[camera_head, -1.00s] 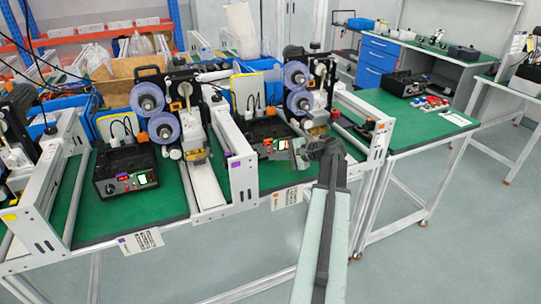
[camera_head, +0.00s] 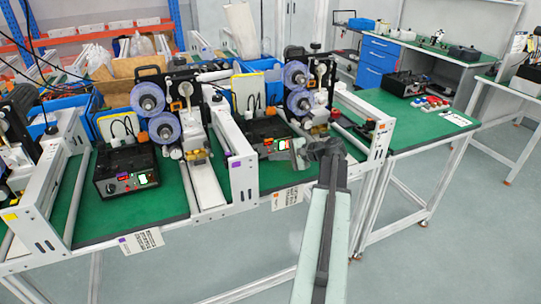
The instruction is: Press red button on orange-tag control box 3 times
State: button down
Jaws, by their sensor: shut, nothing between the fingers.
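The orange-tag control box (camera_head: 266,136) is a dark box on the green bench right of centre, with small red and lit green-white displays on its front. The orange tag (camera_head: 276,200) is on the bench's front edge below it. My gripper (camera_head: 299,153) is shut and empty, at the right end of the box's front face. It overlaps that end in the picture; I cannot tell whether it touches. The red button cannot be made out clearly at this size and may be behind my gripper.
A similar control box (camera_head: 125,170) with a purple tag (camera_head: 123,240) below it stands to the left. A white frame rail (camera_head: 243,180) stands between the two stations. Blue-spooled machines (camera_head: 298,88) rise behind. Another white frame (camera_head: 376,140) is at the right.

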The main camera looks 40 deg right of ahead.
jog(key=shift+w+d, duration=0.2)
jog(key=shift+w, duration=0.25)
jog(key=shift+s, duration=0.1)
jog(key=shift+s+a, duration=0.15)
jog(key=shift+s, duration=0.15)
jog(key=shift+s+a, duration=0.4)
jog(key=shift+s, duration=0.55)
jog(key=shift+s+a, duration=0.35)
jog(key=shift+s, duration=0.55)
jog(key=shift+s+a, duration=0.4)
jog(key=shift+s, duration=0.55)
dwell(0.8)
